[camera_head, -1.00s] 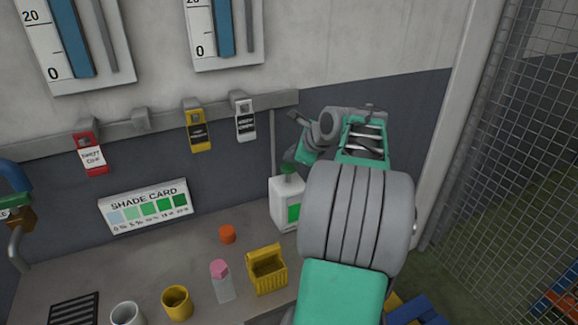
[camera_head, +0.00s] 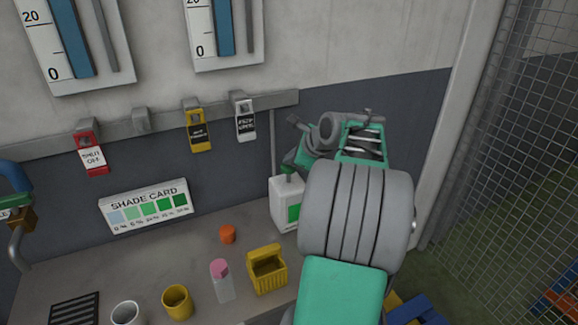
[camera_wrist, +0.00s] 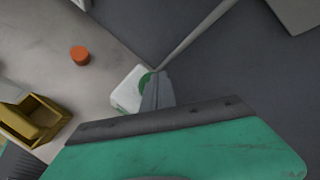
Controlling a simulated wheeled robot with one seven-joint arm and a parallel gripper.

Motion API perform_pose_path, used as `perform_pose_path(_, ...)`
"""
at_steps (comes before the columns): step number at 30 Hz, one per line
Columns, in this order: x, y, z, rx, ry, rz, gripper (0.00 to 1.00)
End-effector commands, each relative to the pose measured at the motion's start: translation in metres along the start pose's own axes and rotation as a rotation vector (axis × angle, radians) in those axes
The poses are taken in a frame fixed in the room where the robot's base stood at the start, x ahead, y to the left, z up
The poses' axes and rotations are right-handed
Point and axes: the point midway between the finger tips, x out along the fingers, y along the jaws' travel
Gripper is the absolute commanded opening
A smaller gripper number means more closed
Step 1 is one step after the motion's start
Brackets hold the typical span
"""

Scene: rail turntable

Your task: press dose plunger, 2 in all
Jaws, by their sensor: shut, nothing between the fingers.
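The dose dispenser is a white box (camera_head: 283,211) with a green label, standing on the bench against the wall. Its green plunger top (camera_head: 287,179) shows at the upper end, partly behind my arm. In the wrist view the white box (camera_wrist: 127,92) and the green plunger (camera_wrist: 147,82) lie just beyond my fingertips. My gripper (camera_wrist: 157,78) is shut and empty, its tips over or against the plunger; I cannot tell whether they touch. In the head view my arm hides the fingers.
An orange cap (camera_head: 228,234), a yellow bin (camera_head: 267,271), a pink-topped bottle (camera_head: 221,281), a yellow cup (camera_head: 177,301) and a white mug (camera_head: 126,314) stand on the bench. A shade card (camera_head: 147,206) leans at the wall. A thin grey pole (camera_wrist: 196,33) rises behind the dispenser. A mesh fence (camera_head: 500,150) is at right.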

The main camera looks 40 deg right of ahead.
Motion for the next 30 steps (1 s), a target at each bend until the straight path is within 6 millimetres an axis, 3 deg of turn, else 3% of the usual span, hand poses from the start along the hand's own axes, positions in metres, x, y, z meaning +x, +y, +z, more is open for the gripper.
perform_pose_path(30, 0.0096, 0.0075, -0.0071, 0.002, 0.001, 0.002, 0.0)
